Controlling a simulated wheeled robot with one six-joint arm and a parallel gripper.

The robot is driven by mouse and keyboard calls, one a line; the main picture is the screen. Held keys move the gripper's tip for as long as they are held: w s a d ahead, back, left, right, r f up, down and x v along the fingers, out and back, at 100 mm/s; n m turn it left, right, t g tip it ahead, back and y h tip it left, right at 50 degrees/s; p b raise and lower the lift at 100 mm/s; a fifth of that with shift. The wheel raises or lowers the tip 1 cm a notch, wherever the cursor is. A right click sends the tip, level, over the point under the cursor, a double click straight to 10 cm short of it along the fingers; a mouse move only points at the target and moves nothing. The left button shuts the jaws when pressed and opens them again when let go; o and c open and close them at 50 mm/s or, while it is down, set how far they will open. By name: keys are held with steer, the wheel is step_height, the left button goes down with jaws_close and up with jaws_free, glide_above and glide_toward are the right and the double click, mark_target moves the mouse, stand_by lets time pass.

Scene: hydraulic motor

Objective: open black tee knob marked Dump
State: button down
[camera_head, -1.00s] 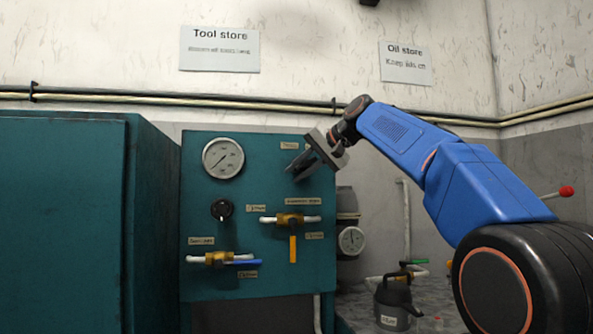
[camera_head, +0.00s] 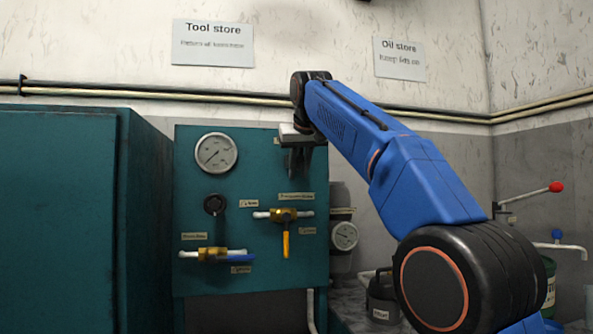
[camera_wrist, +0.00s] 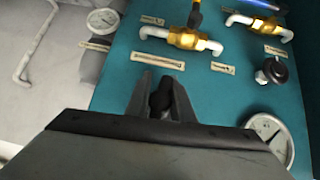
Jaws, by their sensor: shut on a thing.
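The black tee knob (camera_wrist: 161,97) sits between the fingers of my gripper (camera_wrist: 160,100) in the wrist view. Its black end shows in the gap, and the rest is hidden by the fingers and gripper body. My gripper is shut on it. In the head view my gripper (camera_head: 298,162) is at the upper right of the teal panel (camera_head: 255,165), pointing at its face, and hides the knob. A small label beside it is mostly covered, so I cannot read its word.
The panel also carries a gauge (camera_head: 216,153), a round black knob (camera_head: 214,204), a brass valve with a yellow handle (camera_head: 286,244) and one with a blue handle (camera_head: 237,258). A teal cabinet (camera_head: 60,210) stands left. A dark can (camera_head: 382,298) stands right.

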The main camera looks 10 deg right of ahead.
steer(key=shift+d+n+h, duration=0.2)
steer(key=shift+n+h, duration=0.2)
steer(key=shift+h, duration=0.3)
steer(key=c, duration=1.5)
jaws_free()
steer(key=shift+c, duration=0.2)
